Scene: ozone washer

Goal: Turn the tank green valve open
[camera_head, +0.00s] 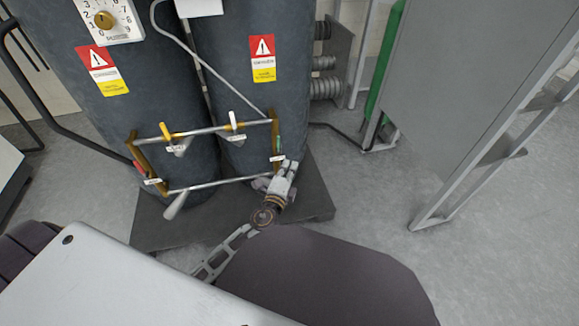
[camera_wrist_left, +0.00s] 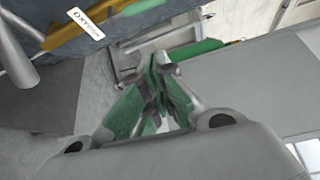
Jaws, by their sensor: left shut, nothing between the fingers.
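The green valve handle (camera_head: 278,143) sits upright on the right-hand brass pipe of the pipe frame, in front of the dark tanks (camera_head: 240,100). A small white label is just below it. My left gripper (camera_head: 285,172) is shut and empty, just below and slightly right of the green handle. I cannot tell whether it touches the handle or pipe. In the left wrist view the closed fingertips (camera_wrist_left: 160,62) point away from the camera, beside the brass pipe (camera_wrist_left: 70,32) with its white label. A green strip (camera_wrist_left: 197,48) shows behind them; I cannot tell what it belongs to. My right gripper is not in view.
The pipe frame also carries a red handle (camera_head: 140,167), a yellow handle (camera_head: 166,131) and a white handle (camera_head: 232,120). A large grey cabinet (camera_head: 455,90) stands at the right. A metal stand with a green panel (camera_head: 385,65) is behind it. Floor between is clear.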

